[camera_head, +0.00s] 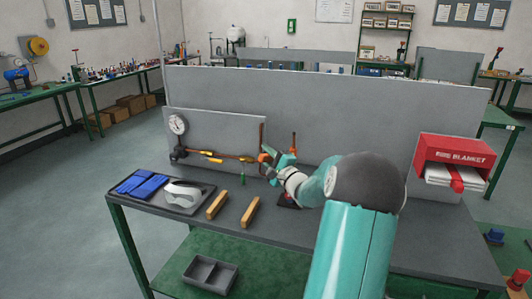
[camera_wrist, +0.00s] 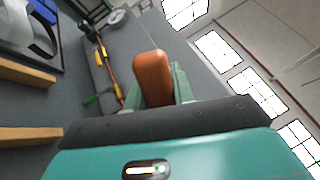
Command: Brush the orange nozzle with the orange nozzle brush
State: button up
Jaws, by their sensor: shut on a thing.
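My gripper (camera_head: 277,164) is near the right end of a copper pipe on the grey panel behind the bench. It is shut on an orange handle, which I take to be the orange nozzle brush; its rounded end (camera_wrist: 152,72) stands up between the teal fingers in the wrist view. The brush's bristles are hidden. The copper pipe (camera_head: 235,156) carries yellow fittings and also shows in the wrist view (camera_wrist: 108,62). An upright orange piece (camera_head: 294,141) rises just right of the fingers. I cannot tell which orange part is the nozzle, or whether the brush touches it.
A pressure gauge (camera_head: 178,124) is at the pipe's left end. A red fire blanket box (camera_head: 455,158) is at the right. The bench's front middle is clear.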

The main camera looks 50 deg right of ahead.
jog(key=shift+f, duration=0.2)
jog(key=shift+r, duration=0.95)
dwell(0.9)
jog(key=s+a, duration=0.2)
jog(key=a, duration=0.3)
jog(key=shift+s+a, duration=0.2)
jog(key=shift+a, duration=0.1)
dwell(0.3)
jog(key=shift+s+a, duration=0.3)
jog(key=shift+a, duration=0.4)
jog(key=shift+s+a, duration=0.25)
jog(key=shift+a, duration=0.4)
